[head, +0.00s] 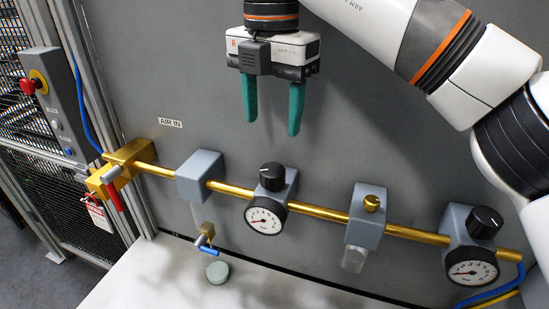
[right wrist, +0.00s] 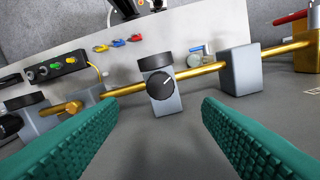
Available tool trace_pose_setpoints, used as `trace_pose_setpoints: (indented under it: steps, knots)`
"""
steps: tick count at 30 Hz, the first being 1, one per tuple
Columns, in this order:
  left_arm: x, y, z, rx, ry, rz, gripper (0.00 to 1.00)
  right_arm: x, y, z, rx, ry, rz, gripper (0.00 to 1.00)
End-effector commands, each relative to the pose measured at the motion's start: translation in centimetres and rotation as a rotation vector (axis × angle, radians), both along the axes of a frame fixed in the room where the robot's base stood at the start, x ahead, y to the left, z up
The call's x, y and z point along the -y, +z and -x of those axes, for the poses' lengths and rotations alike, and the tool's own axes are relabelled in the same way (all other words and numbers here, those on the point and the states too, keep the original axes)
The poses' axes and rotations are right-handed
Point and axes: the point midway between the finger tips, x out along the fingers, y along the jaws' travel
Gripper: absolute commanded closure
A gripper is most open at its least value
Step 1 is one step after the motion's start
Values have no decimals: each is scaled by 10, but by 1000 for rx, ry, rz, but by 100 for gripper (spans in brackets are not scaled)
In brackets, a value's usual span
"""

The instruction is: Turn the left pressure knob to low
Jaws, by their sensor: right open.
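The left pressure knob (head: 273,176) is a black round knob on a grey regulator block on the brass pipe, in the middle of the head view. A white dial gauge (head: 264,218) sits below it, its needle pointing to the lower left. In the right wrist view the knob (right wrist: 160,82) shows a white pointer line toward the upper right, between my green fingers but farther off. My right gripper (head: 272,113) is open and empty, above the knob and apart from it. My left gripper is not in view.
A second black knob (head: 484,222) with a gauge (head: 472,272) is at the right. A grey block with a brass cap (head: 372,203) stands between the regulators. A red-handled valve (head: 112,188) and an emergency stop button (head: 28,87) are at the left. A white table surface lies below.

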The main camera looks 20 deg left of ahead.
Motion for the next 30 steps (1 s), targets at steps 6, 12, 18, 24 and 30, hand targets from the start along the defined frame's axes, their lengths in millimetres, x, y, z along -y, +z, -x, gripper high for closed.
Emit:
trace_pose_setpoints:
  steps: [6, 12, 18, 24, 30]
  knots:
    - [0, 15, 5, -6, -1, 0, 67, 1, -43, -1, -6, 2, -1, 41]
    - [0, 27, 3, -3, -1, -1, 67, 1, -77, 0, -6, 2, -3, 41]
    - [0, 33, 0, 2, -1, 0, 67, 0, -96, 0, -3, 1, -4, 41]
    - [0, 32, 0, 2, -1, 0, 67, 0, -100, 0, -2, 0, -4, 41]
    - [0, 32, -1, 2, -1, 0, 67, 0, -100, 0, -2, 0, -4, 54]
